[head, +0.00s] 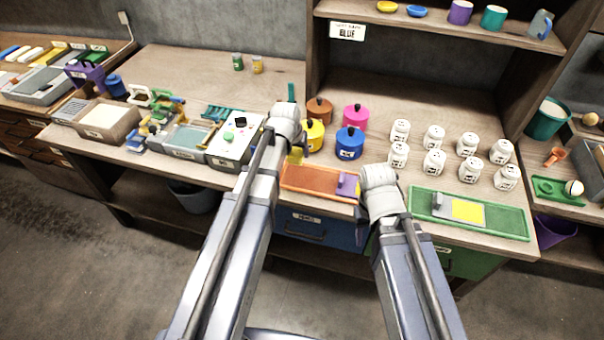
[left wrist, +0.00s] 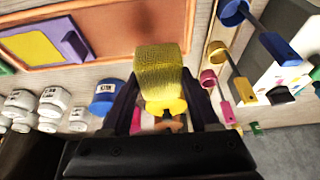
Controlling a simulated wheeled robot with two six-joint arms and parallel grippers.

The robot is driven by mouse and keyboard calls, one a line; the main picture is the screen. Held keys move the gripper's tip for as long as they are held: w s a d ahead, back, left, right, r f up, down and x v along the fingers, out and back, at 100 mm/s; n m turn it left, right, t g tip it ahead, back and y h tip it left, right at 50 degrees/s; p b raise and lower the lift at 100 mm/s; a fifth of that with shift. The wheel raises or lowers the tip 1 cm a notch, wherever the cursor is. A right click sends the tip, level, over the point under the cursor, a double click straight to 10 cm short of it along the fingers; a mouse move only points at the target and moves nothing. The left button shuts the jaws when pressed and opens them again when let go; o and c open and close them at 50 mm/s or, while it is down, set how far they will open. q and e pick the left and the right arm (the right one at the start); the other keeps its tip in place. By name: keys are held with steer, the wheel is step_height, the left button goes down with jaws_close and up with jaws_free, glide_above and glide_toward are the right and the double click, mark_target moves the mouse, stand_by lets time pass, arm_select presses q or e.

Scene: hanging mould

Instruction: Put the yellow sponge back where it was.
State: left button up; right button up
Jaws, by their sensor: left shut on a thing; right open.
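The yellow sponge (left wrist: 158,78) is a rough block between the two dark fingers of my left gripper (left wrist: 160,108) in the left wrist view. The gripper is shut on it. In the head view a bit of the sponge (head: 296,155) shows beside my left wrist, left of the orange tray (head: 315,178); the fingers are mostly hidden there. The orange tray, with a purple block (head: 348,185) at its right end, also shows in the left wrist view (left wrist: 140,28). My right gripper (head: 383,200) is between the orange and green trays, open, its fingertips hidden.
A yellow pot (head: 313,135), blue pot (head: 350,142), pink pot (head: 356,116) and orange pot (head: 319,108) stand behind the orange tray. Several white jars (head: 433,160) stand at right. A green tray (head: 500,218) lies at the front right. Bench space behind the jars is clear.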

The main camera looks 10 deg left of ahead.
arm_select(q)
steer(key=shift+s+f+b, duration=0.1)
steer(key=shift+f+b, duration=0.3)
steer(key=b, duration=0.6)
glide_above(298, 176)
steer(key=s, duration=0.1)
step_height(298, 176, down, 6)
steer(key=shift+s+r, duration=0.1)
steer(key=shift+r, duration=0.15)
steer(key=shift+f, duration=0.1)
step_height(298, 176, down, 4)
steer(key=b, duration=0.3)
steer(key=shift+r, duration=0.25)
steer(key=shift+f, duration=0.2)
steer(key=o, duration=1.2)
steer(key=shift+r, duration=0.2)
